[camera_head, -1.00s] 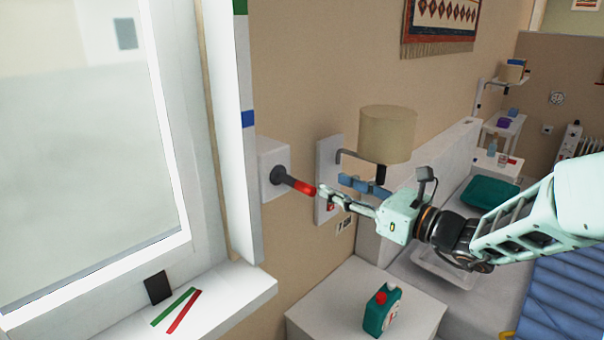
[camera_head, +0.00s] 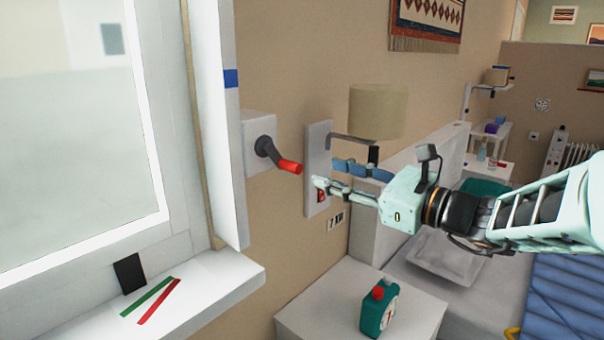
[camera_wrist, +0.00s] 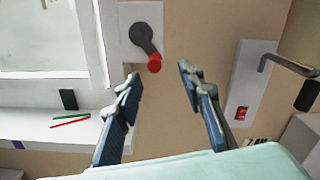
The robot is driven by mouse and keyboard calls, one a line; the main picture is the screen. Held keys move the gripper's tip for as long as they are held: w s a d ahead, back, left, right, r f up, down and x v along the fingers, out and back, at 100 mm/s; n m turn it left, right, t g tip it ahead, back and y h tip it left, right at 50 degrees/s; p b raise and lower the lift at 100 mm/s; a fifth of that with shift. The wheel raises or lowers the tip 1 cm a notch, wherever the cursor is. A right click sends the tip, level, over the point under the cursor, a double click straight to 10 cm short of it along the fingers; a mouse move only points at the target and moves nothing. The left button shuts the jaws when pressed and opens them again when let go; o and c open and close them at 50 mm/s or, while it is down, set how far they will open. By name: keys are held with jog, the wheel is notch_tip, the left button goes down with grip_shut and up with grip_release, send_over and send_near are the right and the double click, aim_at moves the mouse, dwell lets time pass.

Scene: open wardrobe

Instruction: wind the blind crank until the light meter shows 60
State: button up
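The blind crank is on a white wall box beside the window. Its dark arm (camera_head: 265,148) slants down to the right and ends in a red handle (camera_head: 290,167). In the wrist view, the red handle (camera_wrist: 154,63) is beyond the fingertips, roughly between them. My gripper (camera_head: 325,174) is open and empty, just right of the handle, with a small gap. Its two fingers are spread wide in the wrist view (camera_wrist: 159,72). A small wall plate (camera_head: 337,220) below has dark characters starting with what looks like a 7. I cannot tell whether it is the light meter.
A white wall panel (camera_head: 317,145) with a red switch (camera_head: 320,194) stands behind my fingers. A lamp (camera_head: 377,112) hangs above them. A green bottle (camera_head: 376,312) stands on the white bedside table (camera_head: 415,315). Green and red strips lie on the windowsill (camera_head: 225,278).

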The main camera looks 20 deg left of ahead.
jog(key=x, duration=0.9)
jog(key=shift+a, duration=0.25)
jog(key=shift+w+a, duration=0.25)
jog(key=shift+a, duration=0.1)
jog(key=c, duration=1)
